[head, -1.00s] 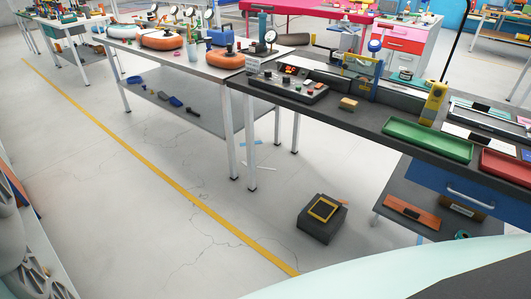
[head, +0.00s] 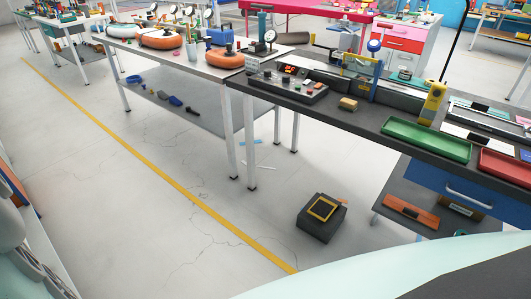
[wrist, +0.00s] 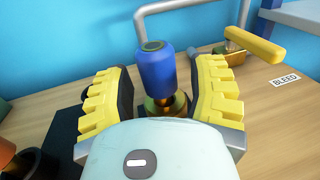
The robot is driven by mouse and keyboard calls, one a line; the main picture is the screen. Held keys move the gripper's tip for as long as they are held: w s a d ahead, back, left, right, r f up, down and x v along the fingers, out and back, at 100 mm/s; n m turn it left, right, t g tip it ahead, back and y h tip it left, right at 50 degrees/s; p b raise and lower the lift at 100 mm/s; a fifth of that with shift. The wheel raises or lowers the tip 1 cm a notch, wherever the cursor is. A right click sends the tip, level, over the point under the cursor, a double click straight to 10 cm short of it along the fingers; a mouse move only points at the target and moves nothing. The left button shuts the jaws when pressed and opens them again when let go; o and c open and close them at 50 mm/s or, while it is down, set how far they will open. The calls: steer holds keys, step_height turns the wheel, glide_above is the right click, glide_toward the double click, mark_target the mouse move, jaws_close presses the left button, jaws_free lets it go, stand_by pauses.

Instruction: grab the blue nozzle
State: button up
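In the wrist view the blue nozzle (wrist: 156,72) stands upright on a brass fitting (wrist: 168,104) above a wooden worktop. My gripper (wrist: 160,88) is open, with one yellow ribbed finger on the left of the nozzle and one on the right. Gaps show between the nozzle and both fingers, so it is not held. The pale gripper body hides the lower part of the fitting. I cannot make out the nozzle or my gripper in the head view.
A yellow-handled valve (wrist: 252,44) stands close behind the right finger, near a "BLEED" label (wrist: 285,80). A grey pipe (wrist: 190,8) runs behind the nozzle before a blue wall. The head view shows benches and a black box (head: 322,218) on the floor.

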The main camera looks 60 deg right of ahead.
jaws_close()
steer(key=shift+r, duration=0.15)
stand_by(0.4)
